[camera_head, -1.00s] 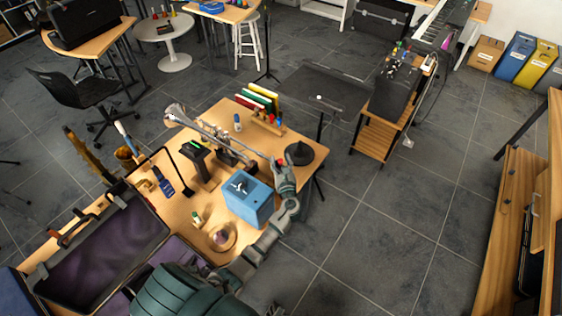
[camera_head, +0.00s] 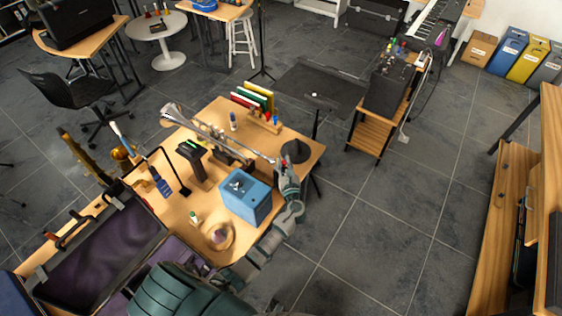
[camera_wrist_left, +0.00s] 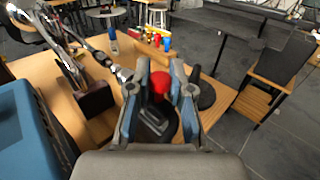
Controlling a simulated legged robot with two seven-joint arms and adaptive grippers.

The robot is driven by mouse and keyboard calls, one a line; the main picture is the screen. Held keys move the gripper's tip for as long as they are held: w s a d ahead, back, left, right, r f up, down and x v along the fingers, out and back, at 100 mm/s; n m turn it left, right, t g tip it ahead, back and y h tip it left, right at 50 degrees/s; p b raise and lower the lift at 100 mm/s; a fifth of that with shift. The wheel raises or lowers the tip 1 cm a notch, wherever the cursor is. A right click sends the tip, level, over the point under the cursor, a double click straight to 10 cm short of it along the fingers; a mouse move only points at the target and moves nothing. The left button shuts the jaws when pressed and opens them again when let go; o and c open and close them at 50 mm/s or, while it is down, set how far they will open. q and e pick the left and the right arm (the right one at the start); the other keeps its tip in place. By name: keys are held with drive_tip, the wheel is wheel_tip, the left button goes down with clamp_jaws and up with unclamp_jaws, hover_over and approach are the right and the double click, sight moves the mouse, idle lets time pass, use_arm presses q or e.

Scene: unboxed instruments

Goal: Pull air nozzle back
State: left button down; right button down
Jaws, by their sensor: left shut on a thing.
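The air nozzle, with a red part (camera_wrist_left: 159,83) and a dark body, sits between the fingers of my left gripper (camera_wrist_left: 161,75) in the left wrist view. My left gripper (camera_head: 285,172) is shut on it near the right edge of the table in the head view. A silver trumpet (camera_head: 205,128) lies across a dark stand, its bell to the left. Its thin silver end (camera_wrist_left: 122,75) reaches to beside the left finger. I cannot tell whether nozzle and trumpet end touch. My right gripper is not in view.
A blue box (camera_head: 246,196) stands on the wooden table (camera_head: 213,170) left of my gripper. A black disc-shaped object (camera_head: 294,151) lies just beyond it. A black upright device (camera_head: 194,156) stands nearer the middle.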

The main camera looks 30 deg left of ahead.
use_arm(q)
drive_tip(key=c, duration=1)
unclamp_jaws()
drive_tip(key=shift+d, duration=0.25)
drive_tip(key=shift+c, duration=0.2)
drive_tip(key=v, duration=1.2)
drive_tip(key=shift+w+f, duration=0.1)
